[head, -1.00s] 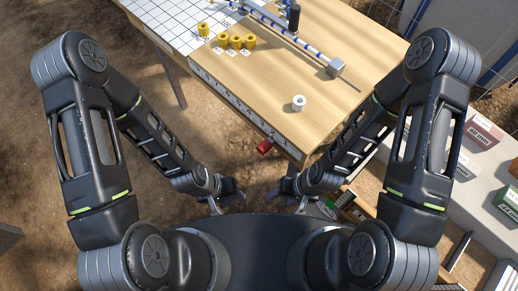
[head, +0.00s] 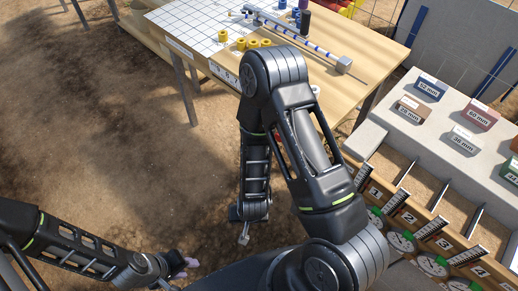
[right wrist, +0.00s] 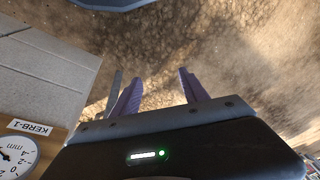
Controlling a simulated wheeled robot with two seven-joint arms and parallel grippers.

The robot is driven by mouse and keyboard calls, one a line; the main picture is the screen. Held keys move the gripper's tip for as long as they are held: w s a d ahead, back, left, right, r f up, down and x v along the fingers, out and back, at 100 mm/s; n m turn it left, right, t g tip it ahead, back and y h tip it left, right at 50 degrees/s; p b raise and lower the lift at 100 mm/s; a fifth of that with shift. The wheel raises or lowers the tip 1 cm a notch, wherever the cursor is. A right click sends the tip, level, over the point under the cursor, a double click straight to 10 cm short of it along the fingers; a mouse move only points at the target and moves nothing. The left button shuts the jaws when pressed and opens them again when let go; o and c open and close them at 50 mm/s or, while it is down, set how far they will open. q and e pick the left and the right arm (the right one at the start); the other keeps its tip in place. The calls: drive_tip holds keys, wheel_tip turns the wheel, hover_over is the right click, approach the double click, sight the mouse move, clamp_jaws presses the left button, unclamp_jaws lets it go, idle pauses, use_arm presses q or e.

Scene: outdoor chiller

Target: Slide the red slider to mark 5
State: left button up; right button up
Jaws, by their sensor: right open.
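Part of a numbered strip (head: 226,76) shows on that edge, left of the arm. My left gripper (head: 183,266) is low at the bottom left, far from the table, its jaws too small to read. My right gripper (right wrist: 159,95) is open and empty in the right wrist view, above bare ground.
Yellow rings (head: 252,43) and a blue-striped rod (head: 310,42) lie on the table. At right, a grey slab (head: 425,120) carries labelled boxes, with numbered bays and dials (head: 400,241) in front. A dial (right wrist: 14,157) shows in the wrist view. Open ground lies left.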

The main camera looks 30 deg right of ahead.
drive_tip(key=w+d+m+t+h+b, duration=0.4)
drive_tip(key=w+d+m+h+b, duration=0.2)
drive_tip(key=w+d+h+b, duration=0.45)
drive_tip(key=w+d+r+m+g+h+b, duration=0.1)
drive_tip(key=w+d+r+m+h+b, duration=0.1)
drive_tip(key=r+m+h+b, duration=0.4)
wheel_tip(320, 180, up, 8)
drive_tip(key=d+m, duration=0.1)
drive_tip(key=m, duration=0.4)
drive_tip(key=shift+f+h+b, duration=0.2)
drive_tip(key=shift+h+b, duration=0.15)
drive_tip(key=shift+b, duration=0.05)
drive_tip(key=shift+w+d, duration=0.1)
drive_tip(key=shift+d, duration=0.05)
drive_tip(key=x, duration=0.7)
drive_tip(key=shift+w+d+f+b, duration=0.1)
drive_tip(key=shift+d+b, duration=0.2)
drive_tip(key=shift+d, duration=0.05)
drive_tip(key=shift+c, duration=0.4)
